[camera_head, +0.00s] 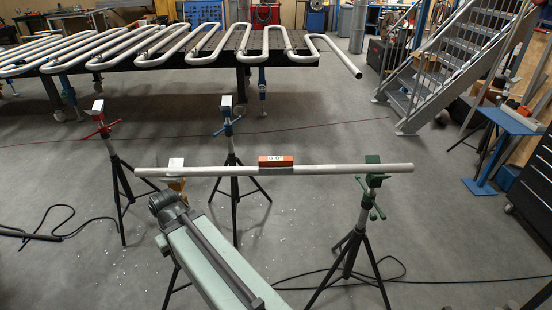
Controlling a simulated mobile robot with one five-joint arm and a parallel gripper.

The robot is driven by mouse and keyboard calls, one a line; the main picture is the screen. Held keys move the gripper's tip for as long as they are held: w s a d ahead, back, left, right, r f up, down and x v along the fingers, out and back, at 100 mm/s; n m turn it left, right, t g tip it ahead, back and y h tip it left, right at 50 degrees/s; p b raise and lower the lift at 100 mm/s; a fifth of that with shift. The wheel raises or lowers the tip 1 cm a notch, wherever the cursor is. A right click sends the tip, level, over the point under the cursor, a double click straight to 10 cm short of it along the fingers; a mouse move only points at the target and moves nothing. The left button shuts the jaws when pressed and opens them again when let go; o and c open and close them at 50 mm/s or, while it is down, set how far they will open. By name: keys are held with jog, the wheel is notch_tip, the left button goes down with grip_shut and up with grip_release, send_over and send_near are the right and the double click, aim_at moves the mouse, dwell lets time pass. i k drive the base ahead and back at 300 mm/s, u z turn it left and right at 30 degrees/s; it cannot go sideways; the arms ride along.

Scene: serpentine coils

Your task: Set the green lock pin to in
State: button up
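A green stand head (372,172) tops a black tripod at the right, with green handles (377,212) just below it. I cannot make out which small green part is the lock pin, or whether it is in or out. I see no gripper fingers.
A red level (276,161) sits on the pipe. A red stand (98,113) and a blue stand (227,115) stand behind it. Black cables (450,280) lie on the floor. Serpentine coils (150,45) rest on a table behind; stairs (455,60) rise at right.

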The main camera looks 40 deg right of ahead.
aim_at(373, 217)
jog(key=z, duration=2.15)
jog(key=k, duration=0.65)
jog(key=u, duration=0.35)
jog(key=i, duration=1.1)
jog(key=z, duration=0.5)
